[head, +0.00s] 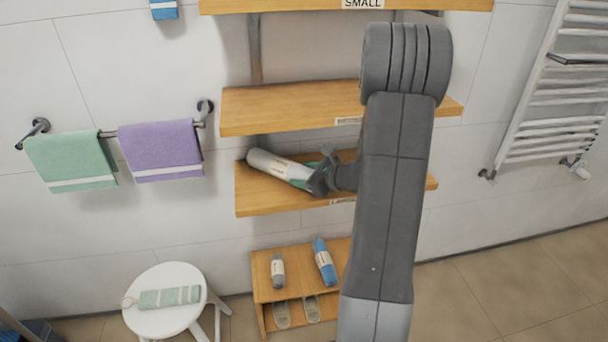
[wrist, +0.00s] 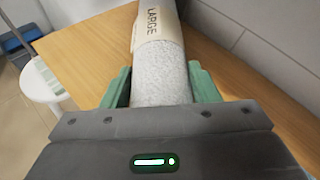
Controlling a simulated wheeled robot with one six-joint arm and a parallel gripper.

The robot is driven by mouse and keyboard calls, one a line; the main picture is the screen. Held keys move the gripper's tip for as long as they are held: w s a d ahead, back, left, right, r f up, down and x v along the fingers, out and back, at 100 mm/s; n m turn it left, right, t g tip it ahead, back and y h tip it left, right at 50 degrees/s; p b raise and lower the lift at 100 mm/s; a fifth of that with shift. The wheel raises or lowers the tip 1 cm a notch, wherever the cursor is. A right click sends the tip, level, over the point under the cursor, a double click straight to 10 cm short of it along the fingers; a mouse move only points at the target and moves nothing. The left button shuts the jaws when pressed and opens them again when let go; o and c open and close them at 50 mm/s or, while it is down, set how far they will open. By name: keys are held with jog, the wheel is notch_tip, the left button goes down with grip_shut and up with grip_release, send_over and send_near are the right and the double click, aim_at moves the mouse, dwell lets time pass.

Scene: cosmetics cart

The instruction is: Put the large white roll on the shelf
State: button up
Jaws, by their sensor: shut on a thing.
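The large white roll (head: 270,165) has a paper band and lies at the lowest wall shelf (head: 260,202), with its far end near the shelf's left side. In the wrist view the white roll (wrist: 162,80) shows its band reading "LARGE". My gripper (head: 312,177) is shut on the roll near its right end; in the wrist view the green fingers (wrist: 160,88) stand on both sides of it. The wooden shelf surface (wrist: 90,60) is under the roll in the wrist view. I cannot tell whether the roll touches the board.
Another shelf (head: 270,110) is close above, and a "SMALL" shelf (head: 300,5) is higher. A low wooden bench (head: 265,292) holds a grey roll (head: 278,271) and a blue roll (head: 324,262). A white stool (head: 160,319), hanging towels (head: 160,150) and a towel radiator (head: 550,90) are around.

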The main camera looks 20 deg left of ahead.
jog(key=shift+r, duration=0.1)
jog(key=shift+f, duration=0.2)
jog(key=o, duration=1.3)
jog(key=shift+r, duration=0.2)
jog(key=shift+s+d+r, duration=0.1)
jog(key=shift+d+r, duration=0.05)
jog(key=shift+d, duration=0.1)
jog(key=v, duration=1.1)
jog(key=shift+s+d, duration=0.1)
jog(key=shift+d, duration=0.1)
